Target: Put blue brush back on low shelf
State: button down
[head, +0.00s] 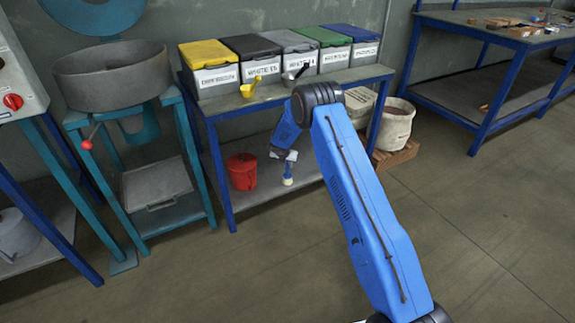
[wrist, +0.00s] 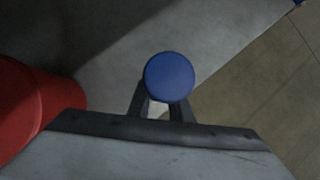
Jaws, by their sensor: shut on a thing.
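The blue brush (head: 288,172) hangs roughly upright below my gripper (head: 284,156), with a pale lower end. In the wrist view its round blue end (wrist: 168,77) shows between the two dark fingers (wrist: 160,108). My gripper is shut on the brush. The brush is over the low shelf (head: 310,168) of the bin bench, right of a red bucket (head: 242,172). The grey shelf surface (wrist: 210,30) lies beneath it in the wrist view. I cannot tell whether the brush's lower end touches the shelf.
The bench top (head: 228,104) above the shelf carries several lidded bins and two scoops. The red bucket (wrist: 35,105) is close on the left in the wrist view. A white sack (head: 397,122) stands right of the bench. Open floor (head: 480,220) lies to the right.

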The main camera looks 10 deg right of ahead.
jog(key=shift+f, duration=0.1)
jog(key=c, duration=1.6)
grip_release()
jog(key=v, duration=1.2)
